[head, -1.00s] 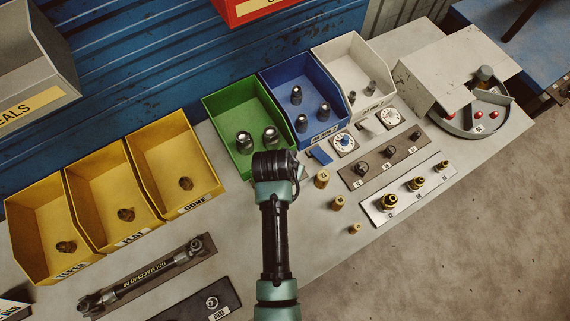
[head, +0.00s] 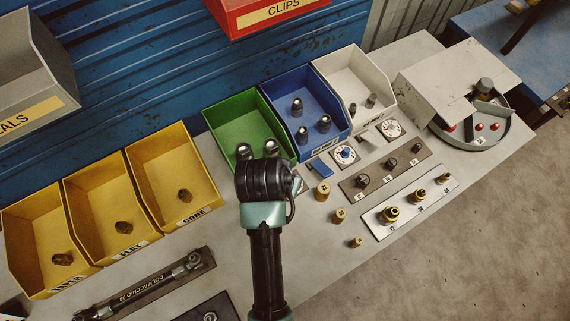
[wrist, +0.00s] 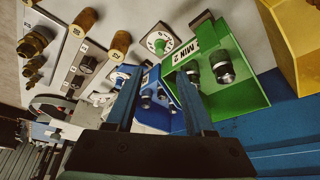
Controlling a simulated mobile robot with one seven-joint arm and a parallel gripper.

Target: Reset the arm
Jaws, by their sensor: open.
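My arm reaches up from the bottom of the head view, and its dark wrist covers the bench in front of the green bin (head: 236,120). My gripper's jaws are hidden there. In the wrist view my gripper (wrist: 157,85) shows two dark fingers set apart, with nothing held between them. The green bin (wrist: 235,95) with two metal fittings (wrist: 222,68) lies beyond the right finger. The blue bin (wrist: 153,88) shows between and behind the fingers.
Yellow bins (head: 170,160) stand left, a white bin (head: 352,75) right. A round tray (head: 470,138) sits under a tilted panel at the far right. Brass fittings (head: 323,190) stand loose right of my wrist. A red clips bin (head: 270,12) hangs above. Bare floor lies at lower right.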

